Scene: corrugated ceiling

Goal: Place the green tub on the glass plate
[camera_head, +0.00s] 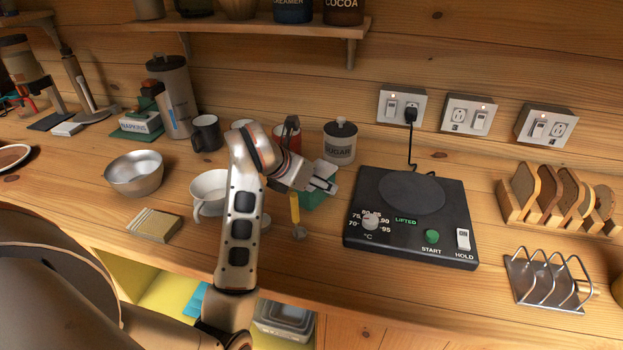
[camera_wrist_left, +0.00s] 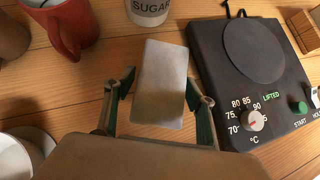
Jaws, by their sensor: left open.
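The green tub (camera_head: 314,202) stands on the wooden counter, mostly hidden behind my left gripper in the head view. In the left wrist view, a pale grey rectangular top (camera_wrist_left: 161,83), apparently the tub's, lies between the fingers. My left gripper (camera_head: 329,180) is open over it, with one finger on each side in the wrist view (camera_wrist_left: 158,100). I cannot tell whether the fingers touch it. The dark round glass plate (camera_head: 411,193) is on a black heating unit to the right; it also shows in the wrist view (camera_wrist_left: 254,51). My right gripper is not in view.
The black unit (camera_head: 360,238) has a knob, a green button and a switch. A sugar canister (camera_head: 340,146) and red mug (camera_wrist_left: 68,25) stand behind the tub. A white cup (camera_head: 207,190) is left. Toast racks stand right. The glass plate is bare.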

